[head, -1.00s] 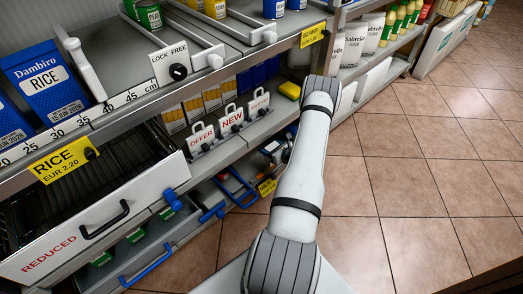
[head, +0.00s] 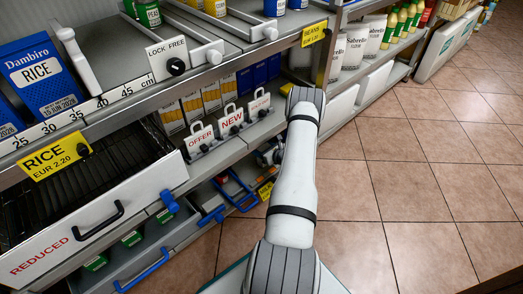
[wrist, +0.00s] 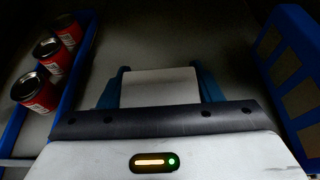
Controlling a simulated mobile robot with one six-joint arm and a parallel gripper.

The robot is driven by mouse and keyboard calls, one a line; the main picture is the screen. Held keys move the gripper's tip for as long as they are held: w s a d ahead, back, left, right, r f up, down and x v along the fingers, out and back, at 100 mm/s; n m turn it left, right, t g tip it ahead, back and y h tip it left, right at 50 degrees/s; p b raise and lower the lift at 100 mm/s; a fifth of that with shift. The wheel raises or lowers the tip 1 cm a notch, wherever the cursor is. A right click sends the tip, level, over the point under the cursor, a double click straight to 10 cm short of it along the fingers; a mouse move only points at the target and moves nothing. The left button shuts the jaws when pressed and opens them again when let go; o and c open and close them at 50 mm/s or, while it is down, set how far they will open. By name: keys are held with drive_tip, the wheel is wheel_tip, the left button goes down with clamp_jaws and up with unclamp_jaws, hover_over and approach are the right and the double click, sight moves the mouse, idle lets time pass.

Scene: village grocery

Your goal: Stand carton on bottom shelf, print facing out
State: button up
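In the wrist view my gripper (wrist: 161,88) has a blue finger on each side of a pale, plain-faced block, which looks like the carton (wrist: 160,87). The fingers appear to touch its sides. Its printed face does not show. In the head view my arm reaches down to the low shelf level, where my wrist (head: 271,154) shows partly beside the shelf edge; the fingers and carton are hidden there. The bottom shelf's grey surface (wrist: 190,35) appears to lie beyond the carton, dimly lit.
In the wrist view, red cans (wrist: 36,92) stand in a blue-edged tray at left, and a blue panelled thing (wrist: 290,62) stands at right. In the head view, blue-handled bins (head: 235,188) line the bottom level under the REDUCED drawer (head: 95,225). Tiled floor (head: 420,190) is open at right.

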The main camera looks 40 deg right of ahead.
drive_tip(key=o, duration=0.4)
drive_tip(key=shift+r, duration=0.1)
drive_tip(key=shift+s+r+p, duration=0.1)
drive_tip(key=shift+r+p, duration=0.1)
drive_tip(key=shift+p, duration=0.1)
drive_tip(key=p+v, duration=0.3)
drive_tip(key=v, duration=0.8)
drive_tip(key=shift+s+p, duration=0.4)
